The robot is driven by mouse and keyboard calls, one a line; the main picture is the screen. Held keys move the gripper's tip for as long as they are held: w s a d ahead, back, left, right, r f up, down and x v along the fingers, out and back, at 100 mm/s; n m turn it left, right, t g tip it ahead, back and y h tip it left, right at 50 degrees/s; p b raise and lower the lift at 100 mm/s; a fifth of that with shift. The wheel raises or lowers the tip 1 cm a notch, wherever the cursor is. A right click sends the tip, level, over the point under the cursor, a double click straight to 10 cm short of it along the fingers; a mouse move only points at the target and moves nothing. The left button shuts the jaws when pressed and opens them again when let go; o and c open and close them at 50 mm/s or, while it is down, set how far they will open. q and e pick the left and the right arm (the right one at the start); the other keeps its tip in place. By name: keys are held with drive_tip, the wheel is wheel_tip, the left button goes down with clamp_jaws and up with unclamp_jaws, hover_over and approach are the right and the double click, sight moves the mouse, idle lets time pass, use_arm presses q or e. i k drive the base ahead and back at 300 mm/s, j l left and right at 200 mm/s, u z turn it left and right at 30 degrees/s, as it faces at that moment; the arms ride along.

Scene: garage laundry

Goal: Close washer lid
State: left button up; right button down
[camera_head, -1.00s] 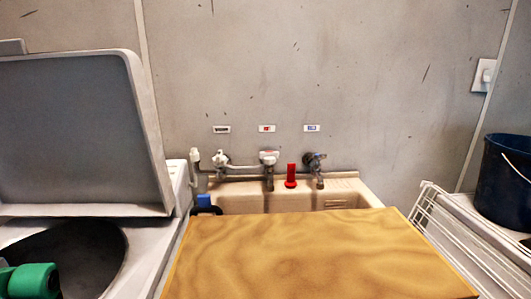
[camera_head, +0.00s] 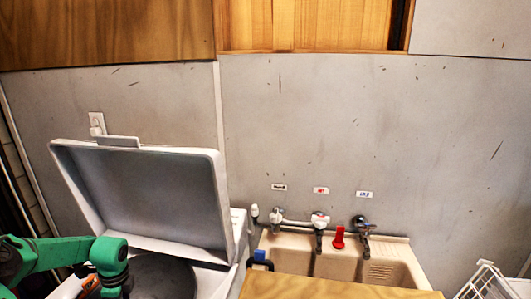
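The washer lid (camera_head: 150,195) is grey with a pale rim and stands raised, leaning back toward the wall at the left. The washer's round dark opening (camera_head: 160,275) shows below it, partly hidden by my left arm. My green and black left arm comes in from the left, low in front of the washer, apart from the lid as far as I can see. Its gripper fingers are not clearly visible at the bottom edge. My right gripper is not in view.
A beige sink (camera_head: 335,266) with taps and a red item (camera_head: 339,238) stands right of the washer. A wooden board (camera_head: 320,288) is in front of it. A white wire rack (camera_head: 487,281) is at the lower right. Wooden cabinets (camera_head: 110,30) hang above.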

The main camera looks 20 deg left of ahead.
sight(171, 200)
drive_tip(key=k, duration=1)
